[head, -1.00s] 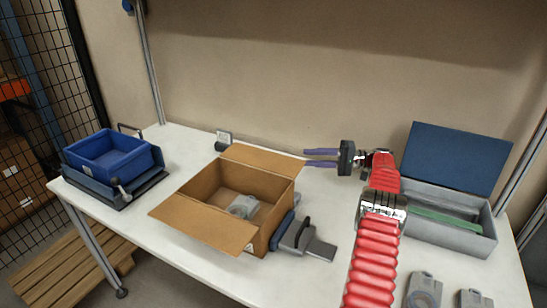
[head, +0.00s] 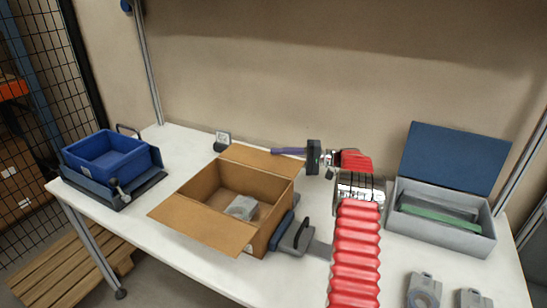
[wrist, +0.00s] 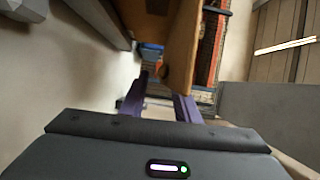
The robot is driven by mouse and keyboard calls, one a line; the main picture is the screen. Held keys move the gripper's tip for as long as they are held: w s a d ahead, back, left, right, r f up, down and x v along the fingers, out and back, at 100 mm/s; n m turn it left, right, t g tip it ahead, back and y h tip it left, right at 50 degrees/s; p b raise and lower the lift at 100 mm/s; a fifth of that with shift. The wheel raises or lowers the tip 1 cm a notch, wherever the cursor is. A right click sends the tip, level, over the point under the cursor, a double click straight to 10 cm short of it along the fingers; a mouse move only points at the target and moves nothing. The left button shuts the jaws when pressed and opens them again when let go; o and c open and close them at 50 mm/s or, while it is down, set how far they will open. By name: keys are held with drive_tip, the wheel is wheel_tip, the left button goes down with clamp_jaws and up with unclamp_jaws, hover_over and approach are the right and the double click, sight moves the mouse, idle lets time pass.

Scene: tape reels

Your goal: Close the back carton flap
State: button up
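The brown cardboard carton (head: 262,240) stands open on the white table with a grey part (head: 240,208) inside. Its back flap (head: 262,160) is folded outward at the rear, and its front flap (head: 203,230) hangs outward at the front. My gripper (head: 274,151) points left with its purple fingertips at the back flap's rear right edge; I cannot tell whether they touch it. In the wrist view, the fingers (wrist: 160,88) are apart with nothing gripped, and brown cardboard (wrist: 182,45) lies just ahead, close to the right finger.
A blue bin (head: 108,160) on a dark stand is at the left. A grey box (head: 440,232) with a raised blue lid is at the right. A grey-blue tool (head: 297,236) sits against the carton's right side. Grey parts (head: 424,288) lie at the front right.

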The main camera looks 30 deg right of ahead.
drive_tip(key=shift+x, duration=1.25)
drive_tip(key=shift+c, duration=0.2)
clamp_jaws()
drive_tip(key=shift+f, duration=0.15)
drive_tip(key=shift+d, duration=0.15)
drive_tip(key=shift+a, duration=0.2)
